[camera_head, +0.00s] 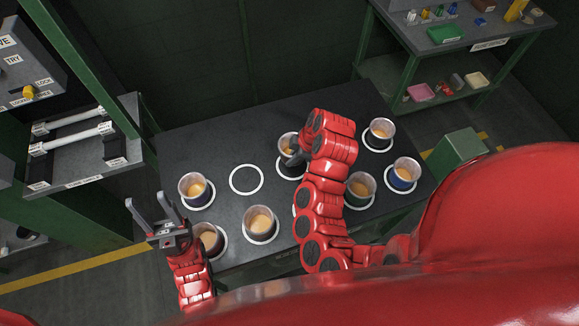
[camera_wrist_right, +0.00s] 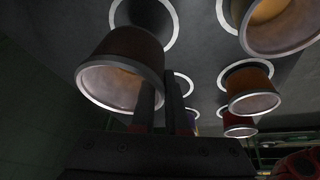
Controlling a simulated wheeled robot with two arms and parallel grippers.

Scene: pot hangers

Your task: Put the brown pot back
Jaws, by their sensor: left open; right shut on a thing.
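The brown pot (camera_wrist_right: 124,48) has a pale rim and shows in the right wrist view, tilted in the picture, with a white ring partly behind it. In the head view, a pot (camera_head: 286,141) with orange-tan contents at the right gripper appears to be the same one, partly hidden by the gripper. My right gripper (camera_head: 296,157) is shut on its wall; the fingers (camera_wrist_right: 163,102) show at the rim in the wrist view. The pot is over or just behind a white ring (camera_head: 291,177); I cannot tell if it touches the table. My left gripper (camera_head: 152,212) is open and empty at the table's left edge.
The dark table (camera_head: 230,120) has several white rings holding pots, including one (camera_head: 195,188) at left and one (camera_head: 260,222) in front. One ring (camera_head: 246,179) is empty. A shelf rack (camera_head: 487,43) stands at the back right.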

